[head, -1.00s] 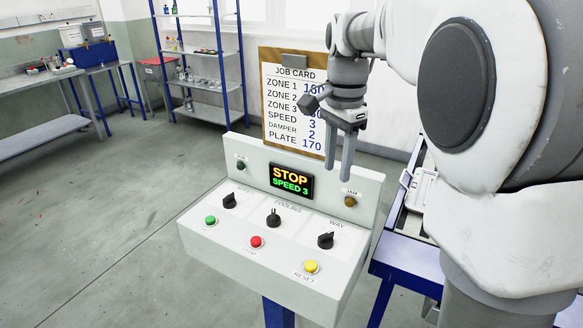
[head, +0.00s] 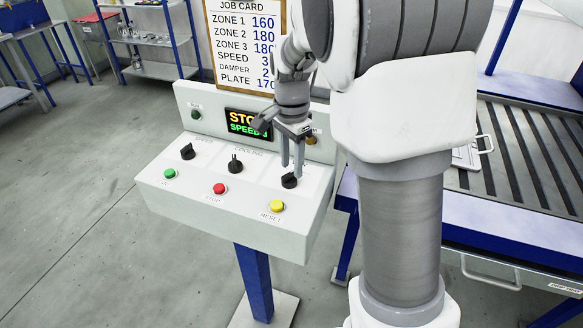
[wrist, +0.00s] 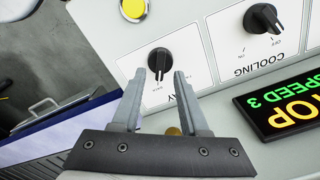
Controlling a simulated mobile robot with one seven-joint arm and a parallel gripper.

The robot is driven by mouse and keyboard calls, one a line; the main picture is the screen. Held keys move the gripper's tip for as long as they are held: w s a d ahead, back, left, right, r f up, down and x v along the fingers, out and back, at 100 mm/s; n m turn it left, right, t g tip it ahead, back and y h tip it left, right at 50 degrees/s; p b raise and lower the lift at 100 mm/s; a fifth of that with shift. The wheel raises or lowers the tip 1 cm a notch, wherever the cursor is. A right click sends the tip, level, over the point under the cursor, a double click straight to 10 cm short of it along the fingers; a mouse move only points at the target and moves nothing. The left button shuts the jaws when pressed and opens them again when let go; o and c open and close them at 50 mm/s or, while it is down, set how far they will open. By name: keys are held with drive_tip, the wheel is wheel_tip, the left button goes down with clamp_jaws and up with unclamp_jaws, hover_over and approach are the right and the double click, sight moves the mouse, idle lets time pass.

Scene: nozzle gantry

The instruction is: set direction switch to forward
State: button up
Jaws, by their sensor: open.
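The direction switch is the black rotary knob (head: 289,181) at the right end of the control box, and it also shows in the wrist view (wrist: 160,60). Its label, WAY, is partly covered by a finger in the wrist view; the small position words are too small to read. My gripper (head: 291,171) is open and empty, its fingers pointing down just above the knob.
The control box (head: 245,225) also carries a cooling knob (head: 235,165), another knob (head: 187,151), and green (head: 169,173), red (head: 219,188) and yellow (head: 277,206) buttons. The display (head: 240,123) reads STOP, SPEED 3. A roller bench (head: 490,225) stands at the right.

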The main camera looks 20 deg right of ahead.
drive_tip(key=shift+f, duration=0.8)
clamp_jaws()
